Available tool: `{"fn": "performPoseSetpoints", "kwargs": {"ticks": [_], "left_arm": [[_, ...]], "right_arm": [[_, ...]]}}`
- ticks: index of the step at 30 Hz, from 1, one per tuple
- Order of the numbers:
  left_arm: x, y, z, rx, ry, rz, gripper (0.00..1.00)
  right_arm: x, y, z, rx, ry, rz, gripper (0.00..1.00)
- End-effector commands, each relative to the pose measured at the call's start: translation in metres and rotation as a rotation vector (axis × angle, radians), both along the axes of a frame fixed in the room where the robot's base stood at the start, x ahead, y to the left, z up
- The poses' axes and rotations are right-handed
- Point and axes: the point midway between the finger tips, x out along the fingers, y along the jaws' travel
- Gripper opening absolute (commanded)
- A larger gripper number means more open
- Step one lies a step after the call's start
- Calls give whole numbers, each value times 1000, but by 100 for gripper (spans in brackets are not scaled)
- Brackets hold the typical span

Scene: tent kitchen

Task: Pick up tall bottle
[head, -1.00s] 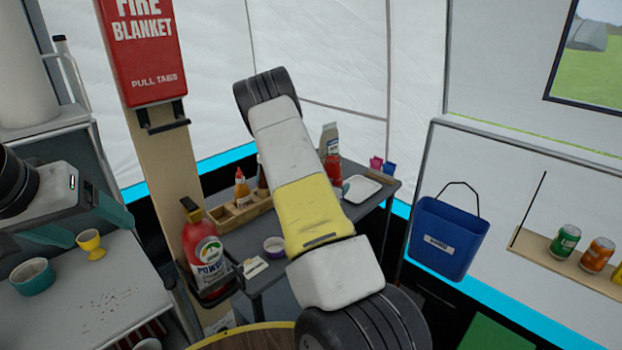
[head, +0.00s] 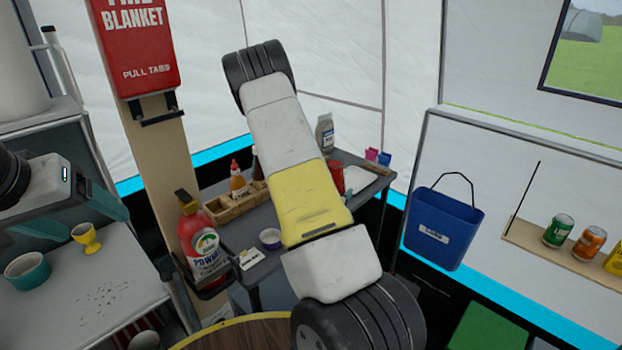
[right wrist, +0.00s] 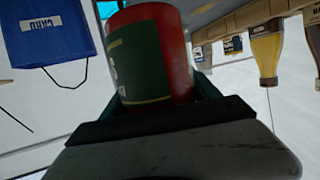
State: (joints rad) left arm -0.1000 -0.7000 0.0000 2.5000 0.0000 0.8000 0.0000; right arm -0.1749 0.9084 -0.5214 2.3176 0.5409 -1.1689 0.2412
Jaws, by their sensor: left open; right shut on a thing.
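A red bottle-like container with a dark green label (right wrist: 181,48) fills the upper middle of the right wrist view, and a red sliver of it (head: 337,177) shows past my right arm in the head view. My right gripper (right wrist: 157,100) is shut on it, with a dark teal finger on each side. My left gripper (head: 76,222), with teal fingers, is open and empty above the pale counter at the left.
A grey table (head: 240,232) bears a wooden caddy (head: 223,213) with sauce bottles, a pale bottle (head: 325,133) and a purple-rimmed bowl (head: 270,238). A red extinguisher-like bottle (head: 203,245) stands by the post. A blue bucket (head: 442,230) hangs right. Cups stand on the counter (head: 125,265).

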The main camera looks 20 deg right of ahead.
Motion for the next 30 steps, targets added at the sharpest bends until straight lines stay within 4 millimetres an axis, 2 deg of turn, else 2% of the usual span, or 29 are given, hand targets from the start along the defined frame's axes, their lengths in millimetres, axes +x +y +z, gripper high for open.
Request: {"fn": "performPoseSetpoints", "kwargs": {"ticks": [15, 30], "left_arm": [[0, 0, 0, 0, 0, 0, 75], [0, 0, 0, 0, 0, 0, 75]], "right_arm": [[-28, 8, 5, -1, -4, -1, 0], [-32, 13, 6, -1, -6, 10, 0]]}}
